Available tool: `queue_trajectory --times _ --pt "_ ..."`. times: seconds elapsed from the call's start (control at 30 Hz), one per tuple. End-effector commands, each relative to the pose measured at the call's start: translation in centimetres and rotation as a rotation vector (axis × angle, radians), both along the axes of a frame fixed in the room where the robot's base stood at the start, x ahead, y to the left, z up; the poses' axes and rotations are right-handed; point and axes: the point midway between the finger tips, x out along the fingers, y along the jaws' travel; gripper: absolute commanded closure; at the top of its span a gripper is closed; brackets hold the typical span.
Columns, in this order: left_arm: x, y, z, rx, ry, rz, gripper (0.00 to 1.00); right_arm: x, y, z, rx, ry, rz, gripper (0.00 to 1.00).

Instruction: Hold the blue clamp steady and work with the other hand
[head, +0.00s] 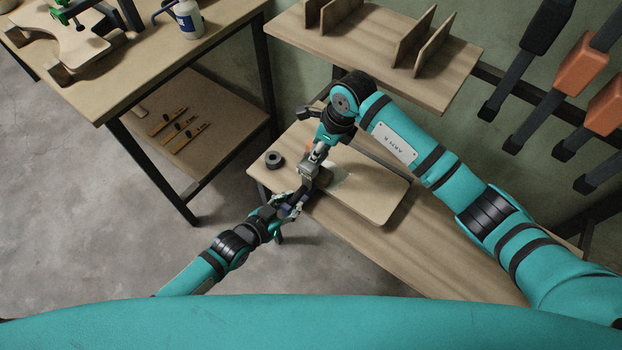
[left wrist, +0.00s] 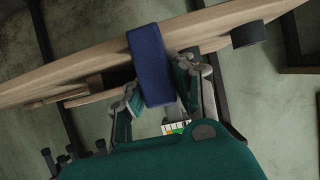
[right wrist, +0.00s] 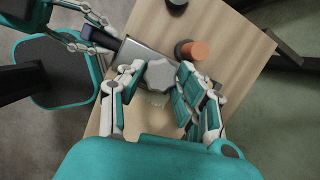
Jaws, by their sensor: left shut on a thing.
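The blue clamp (left wrist: 152,65) spans the edge of the stacked curved boards (left wrist: 80,62) in the left wrist view. My left gripper (left wrist: 157,92) is shut on it, a finger on each side. In the head view my left gripper (head: 293,202) is at the near edge of the board stack (head: 375,196). My right gripper (right wrist: 162,78) is over the boards, its fingers on either side of a grey faceted knob (right wrist: 160,73) on a grey metal bar (right wrist: 130,52). I cannot tell whether the fingers press on the knob.
An orange-topped cylinder (right wrist: 196,50) stands close to my right fingers. A shelf (head: 370,48) with upright wooden pieces is behind, and tools hang on the right wall. Another workbench (head: 120,85) stands left.

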Motion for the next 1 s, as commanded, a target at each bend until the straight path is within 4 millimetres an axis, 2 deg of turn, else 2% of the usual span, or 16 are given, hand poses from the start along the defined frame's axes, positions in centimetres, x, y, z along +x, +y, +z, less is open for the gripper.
queue_trajectory --times 0.03,0.13,0.17,0.4,0.7,0.9,1.0 --pt "-0.05 0.02 -0.08 0.001 0.002 0.000 1.00 0.02 0.00 0.01 0.000 -0.001 0.000 0.75" --pt "-0.05 0.02 -0.08 0.001 0.002 0.000 1.00 0.02 -0.02 0.02 0.000 -0.001 0.000 0.88" --pt "-0.05 0.02 -0.08 0.001 0.002 0.000 1.00 0.03 -0.02 0.02 0.000 -0.001 0.000 0.89" --pt "-0.05 0.01 -0.07 0.001 0.002 0.000 1.00 -0.04 0.02 0.04 0.000 -0.004 -0.143 0.90" --pt "-0.05 0.01 -0.07 0.001 0.002 0.000 1.00 0.00 0.00 0.05 0.000 -0.004 -0.170 0.90" --pt "-0.06 0.01 -0.06 0.001 0.002 0.000 1.00 -0.06 0.06 0.06 0.001 -0.006 -0.310 0.90" --pt "-0.06 0.01 -0.06 0.001 0.002 0.000 1.00 -0.05 0.04 0.06 0.002 -0.005 -0.325 0.90"
